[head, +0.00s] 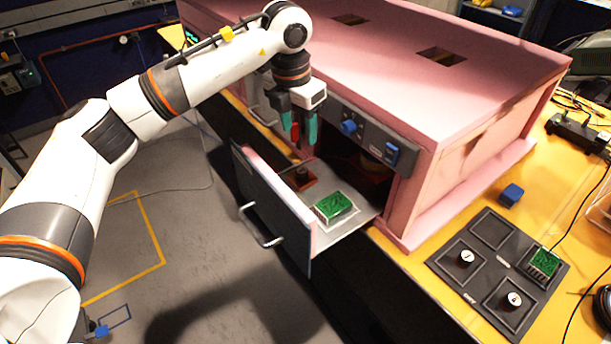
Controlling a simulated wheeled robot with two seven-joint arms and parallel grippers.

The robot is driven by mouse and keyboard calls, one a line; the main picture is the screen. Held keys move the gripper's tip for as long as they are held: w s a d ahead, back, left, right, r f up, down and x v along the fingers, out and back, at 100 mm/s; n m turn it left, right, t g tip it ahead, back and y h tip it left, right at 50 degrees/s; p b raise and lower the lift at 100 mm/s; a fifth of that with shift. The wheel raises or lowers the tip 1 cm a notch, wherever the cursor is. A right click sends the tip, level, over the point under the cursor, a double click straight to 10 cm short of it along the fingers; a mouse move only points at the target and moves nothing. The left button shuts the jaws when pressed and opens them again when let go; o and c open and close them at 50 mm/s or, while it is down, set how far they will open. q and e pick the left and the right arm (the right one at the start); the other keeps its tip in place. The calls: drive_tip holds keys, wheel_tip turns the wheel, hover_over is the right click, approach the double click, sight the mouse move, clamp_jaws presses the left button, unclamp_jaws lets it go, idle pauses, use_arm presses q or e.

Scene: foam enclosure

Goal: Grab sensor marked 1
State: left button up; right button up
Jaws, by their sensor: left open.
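Two dark round sensors with white marked tops sit in the black tray on the table, one at the left (467,258) and one at the front (513,299). Their marks are too small to read surely, so I cannot tell which is marked 1. My right gripper is not in view.
A green circuit board (334,206) lies in the drawer, and another (544,262) in the black tray (490,232). The pink foam enclosure (440,95) stands behind the drawer. A blue block (511,194) and cables lie on the yellow table. The drawer handle (262,238) juts out.

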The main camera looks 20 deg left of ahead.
use_arm(q)
wheel_tip(320, 180, down, 2)
drive_tip(key=w, duration=0.2)
drive_tip(key=p, duration=0.2)
hover_over(302, 170)
drive_tip(key=s, duration=0.1)
drive_tip(key=f, duration=0.5)
drive_tip(key=shift+d+f, duration=0.2)
drive_tip(key=shift+f, duration=0.15)
drive_tip(key=f+p, duration=0.1)
drive_tip(key=f, duration=0.2)
drive_tip(key=f+p, duration=0.1)
drive_tip(key=f, duration=0.1)
drive_tip(key=shift+w+a+p, duration=0.3)
drive_tip(key=shift+w, duration=0.05)
drive_tip(key=shift+f, duration=0.3)
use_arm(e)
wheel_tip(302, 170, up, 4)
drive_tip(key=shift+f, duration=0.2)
use_arm(q)
drive_tip(key=c, duration=1)
